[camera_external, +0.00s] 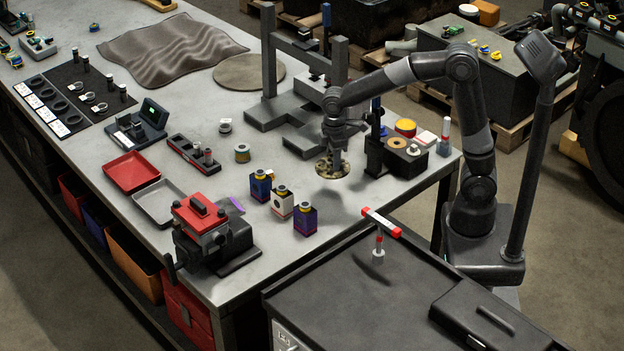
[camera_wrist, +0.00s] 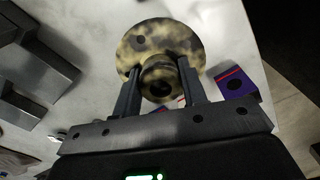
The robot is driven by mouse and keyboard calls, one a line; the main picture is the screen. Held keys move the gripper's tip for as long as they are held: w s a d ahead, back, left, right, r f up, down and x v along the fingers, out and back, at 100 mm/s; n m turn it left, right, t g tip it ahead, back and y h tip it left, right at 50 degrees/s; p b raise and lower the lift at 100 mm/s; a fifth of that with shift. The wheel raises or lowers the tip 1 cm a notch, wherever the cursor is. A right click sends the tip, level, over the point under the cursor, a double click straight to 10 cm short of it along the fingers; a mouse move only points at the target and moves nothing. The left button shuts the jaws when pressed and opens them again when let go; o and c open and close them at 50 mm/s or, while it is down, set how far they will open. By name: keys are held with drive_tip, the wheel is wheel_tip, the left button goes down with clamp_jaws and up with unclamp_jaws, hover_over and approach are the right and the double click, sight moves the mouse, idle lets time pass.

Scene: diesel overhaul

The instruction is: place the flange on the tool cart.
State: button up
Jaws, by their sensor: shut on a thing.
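The flange (camera_external: 326,168) is a round, mottled yellow-brown and dark disc with a central hub. My gripper (camera_external: 336,150) is shut on it and holds it above the workbench (camera_external: 350,200). In the wrist view the flange (camera_wrist: 158,45) shows with its hub (camera_wrist: 160,78) between the two fingers of my gripper (camera_wrist: 160,85). The tool cart (camera_external: 350,305) has a dark top and stands at the front right, beside the bench.
Several small boxes (camera_external: 305,220) stand on the bench left of the flange. A vise (camera_external: 212,235) is at the bench's front edge. A grey press frame (camera_external: 300,75) stands behind my gripper. A dark case (camera_external: 490,315) lies on the cart's right; the cart's middle is clear.

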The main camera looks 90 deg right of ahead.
drive_tip(key=w+a+r+n, duration=0.15)
drive_tip(key=a+n, duration=0.25)
drive_tip(key=a, duration=0.6)
drive_tip(key=a+r+n, duration=0.3)
drive_tip(key=a+n, duration=0.1)
drive_tip(key=a, duration=0.6)
drive_tip(key=w+a+r+n, duration=0.15)
drive_tip(key=a+n, duration=0.25)
drive_tip(key=a, duration=0.7)
drive_tip(key=s+a+r+n, duration=0.2)
drive_tip(key=s+a+n, duration=0.25)
drive_tip(key=a, duration=0.55)
drive_tip(key=s+a+r+n, duration=0.3)
drive_tip(key=s+a, duration=0.3)
drive_tip(key=a, duration=0.3)
drive_tip(key=s+a+f, duration=0.1)
drive_tip(key=a+f, duration=0.1)
drive_tip(key=a, duration=0.1)
drive_tip(key=s+a+f, duration=0.2)
drive_tip(key=a, duration=0.1)
drive_tip(key=s+a+f, duration=0.1)
drive_tip(key=a+f, duration=0.1)
drive_tip(key=a, duration=0.1)
drive_tip(key=shift+s+a+f, duration=0.2)
drive_tip(key=shift+a, duration=0.2)
drive_tip(key=shift+s+a+f, duration=0.2)
drive_tip(key=shift+a+f, duration=0.1)
drive_tip(key=shift+a, duration=0.1)
drive_tip(key=shift+f, duration=2)
